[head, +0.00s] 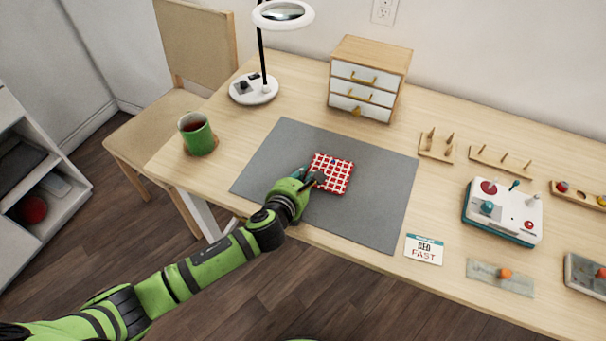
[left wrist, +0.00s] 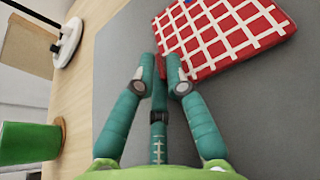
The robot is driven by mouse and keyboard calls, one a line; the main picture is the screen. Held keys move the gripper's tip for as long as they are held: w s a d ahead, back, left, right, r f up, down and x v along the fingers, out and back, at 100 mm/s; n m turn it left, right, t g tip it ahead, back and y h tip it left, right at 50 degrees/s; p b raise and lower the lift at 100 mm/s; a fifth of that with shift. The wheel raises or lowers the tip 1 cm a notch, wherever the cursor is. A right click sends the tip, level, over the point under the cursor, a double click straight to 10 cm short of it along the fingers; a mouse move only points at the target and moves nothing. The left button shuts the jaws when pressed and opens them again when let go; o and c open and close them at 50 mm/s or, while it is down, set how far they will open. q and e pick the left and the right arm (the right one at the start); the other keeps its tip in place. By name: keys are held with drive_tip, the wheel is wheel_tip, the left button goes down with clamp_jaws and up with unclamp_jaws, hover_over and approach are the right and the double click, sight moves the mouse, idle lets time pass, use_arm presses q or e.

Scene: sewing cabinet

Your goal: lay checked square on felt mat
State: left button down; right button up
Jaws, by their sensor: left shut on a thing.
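The red-and-white checked square (head: 332,173) is over the middle of the grey felt mat (head: 375,215). It looks flat, and I cannot tell whether it touches the mat. My left gripper (head: 316,179) is at its left edge, low over the mat, and is shut on it. My right gripper is not in view.
A green mug (head: 198,135) stands left of the mat, and a lamp (head: 255,90) behind it. A small drawer cabinet (head: 368,78) stands at the back. A printed card (head: 424,250) and a control box (head: 502,212) are to the right. Bare mat surrounds the square.

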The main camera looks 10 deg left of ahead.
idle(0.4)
use_arm(q)
drive_tip(key=c, duration=1.2)
unclamp_jaws()
drive_tip(key=shift+f, duration=0.15)
drive_tip(key=shift+s+a, duration=0.1)
drive_tip(key=shift+s, duration=0.05)
drive_tip(key=shift+v, duration=3.9)
